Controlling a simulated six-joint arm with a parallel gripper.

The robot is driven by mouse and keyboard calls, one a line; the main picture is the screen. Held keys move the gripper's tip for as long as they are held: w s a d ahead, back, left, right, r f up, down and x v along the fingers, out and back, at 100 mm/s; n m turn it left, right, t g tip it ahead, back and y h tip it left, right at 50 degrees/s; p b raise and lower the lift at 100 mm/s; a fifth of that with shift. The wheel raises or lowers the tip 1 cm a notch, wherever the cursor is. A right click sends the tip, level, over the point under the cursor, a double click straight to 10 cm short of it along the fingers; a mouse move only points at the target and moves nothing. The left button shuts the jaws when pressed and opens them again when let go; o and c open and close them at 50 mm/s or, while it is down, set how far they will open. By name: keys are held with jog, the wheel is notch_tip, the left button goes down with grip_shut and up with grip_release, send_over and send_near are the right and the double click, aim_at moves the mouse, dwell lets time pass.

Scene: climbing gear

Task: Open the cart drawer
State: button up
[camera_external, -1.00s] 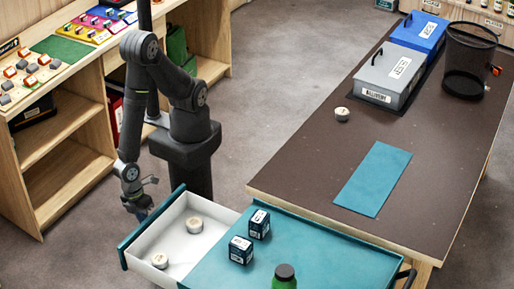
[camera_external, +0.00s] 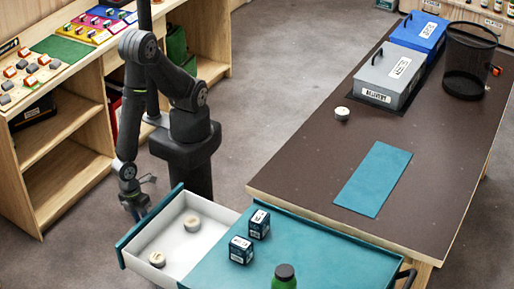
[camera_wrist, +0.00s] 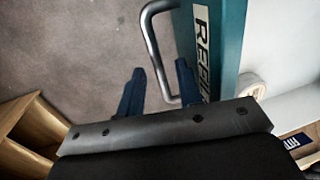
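The teal cart (camera_external: 300,245) stands at the front, and its white-lined drawer (camera_external: 178,212) is slid out to the left. Two round pale items (camera_external: 192,224) lie in the drawer. My gripper (camera_external: 138,205) is low at the outer side of the drawer's teal front. In the wrist view, the metal handle (camera_wrist: 153,45) lies between the two separated blue fingers of my gripper (camera_wrist: 157,75), beside the teal front with a printed label (camera_wrist: 202,35). The fingers look apart from the bar; exact contact is hard to tell.
Two dark labelled boxes (camera_external: 241,250) and a green bottle (camera_external: 284,278) stand on the cart top. A dark table (camera_external: 290,165) is behind the cart. Wooden shelving (camera_external: 65,150) is at the left. Floor is clear between shelving and drawer.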

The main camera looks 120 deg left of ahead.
jog(key=s+r, duration=0.3)
jog(key=r, duration=1.4)
jog(key=w+f, duration=0.1)
jog(key=f, duration=0.4)
jog(key=w+f, duration=0.1)
jog(key=f, duration=0.5)
jog(key=w+f, duration=0.1)
jog(key=f, duration=0.5)
jog(key=s+r, duration=0.3)
jog(key=r, duration=1.3)
dwell(0.3)
jog(key=shift+w+f, duration=0.5)
jog(key=shift+f, duration=2.2)
jog(key=shift+w+f, duration=0.55)
jog(key=shift+f, duration=2.15)
jog(key=shift+w+f, duration=0.5)
jog(key=shift+f, duration=2.2)
jog(key=shift+w, duration=0.25)
